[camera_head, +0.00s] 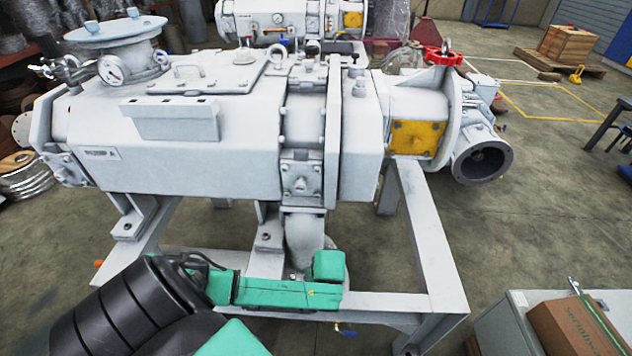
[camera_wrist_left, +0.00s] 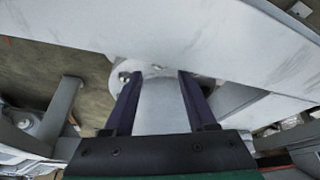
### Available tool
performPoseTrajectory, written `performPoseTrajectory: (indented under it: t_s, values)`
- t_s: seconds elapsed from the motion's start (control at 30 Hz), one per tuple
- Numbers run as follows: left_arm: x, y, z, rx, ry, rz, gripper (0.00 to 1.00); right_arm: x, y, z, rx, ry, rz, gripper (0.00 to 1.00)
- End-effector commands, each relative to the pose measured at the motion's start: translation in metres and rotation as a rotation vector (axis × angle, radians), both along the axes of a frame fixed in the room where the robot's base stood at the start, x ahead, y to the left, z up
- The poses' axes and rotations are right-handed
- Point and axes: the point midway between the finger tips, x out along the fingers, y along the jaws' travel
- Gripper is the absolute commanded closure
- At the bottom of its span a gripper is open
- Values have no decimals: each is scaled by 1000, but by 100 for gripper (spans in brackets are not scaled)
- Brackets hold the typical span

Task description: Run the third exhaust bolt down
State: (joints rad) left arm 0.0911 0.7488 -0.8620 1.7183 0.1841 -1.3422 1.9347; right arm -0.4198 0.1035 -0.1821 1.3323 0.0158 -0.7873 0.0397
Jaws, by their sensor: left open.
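The exhaust elbow (camera_head: 304,236) drops from the underside of the grey vacuum pump (camera_head: 190,145) to a flange, mostly hidden behind my left arm. My left gripper (camera_wrist_left: 155,80) is open, its two dark purple fingers spread on either side of a grey pipe in the left wrist view. Its green body (camera_head: 275,292) lies just in front of the elbow in the head view. Beyond the fingertips are part of a round flange and a bolt head (camera_wrist_left: 125,76) beside the left fingertip. Nothing is visibly held. I cannot tell which bolt is the third. My right gripper is out of view.
The pump stands on a grey steel frame (camera_head: 437,255), whose beams surround the elbow closely. A yellow plate (camera_head: 415,138) and an open round port (camera_head: 484,160) are at its right. A cardboard box (camera_head: 575,328) sits on a grey cabinet at lower right.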

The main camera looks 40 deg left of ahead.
Motion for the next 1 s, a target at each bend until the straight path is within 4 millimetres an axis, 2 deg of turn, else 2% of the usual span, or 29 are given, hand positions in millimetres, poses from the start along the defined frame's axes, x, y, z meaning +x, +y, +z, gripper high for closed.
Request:
performPoseTrajectory:
  t_s: [0.03, 0.13, 0.47, 0.6, 0.63, 0.9, 1.0]
  values:
    - [2, 4, -13, 3, -1, 0, 43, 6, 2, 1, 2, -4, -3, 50]
    - [5, 8, -24, 1, 0, 0, 43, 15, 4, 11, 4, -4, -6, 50]
    - [6, 10, -28, -2, -1, -2, 43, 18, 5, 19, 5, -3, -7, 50]
    - [6, 10, -28, -1, 0, -1, 97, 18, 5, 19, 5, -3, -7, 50]
    - [6, 10, -28, -1, 0, -1, 100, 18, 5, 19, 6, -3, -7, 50]
    - [5, 10, -27, -1, 0, -8, 100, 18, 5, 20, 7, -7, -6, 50]
    - [5, 10, -26, -1, 3, -20, 100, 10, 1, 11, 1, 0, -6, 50]
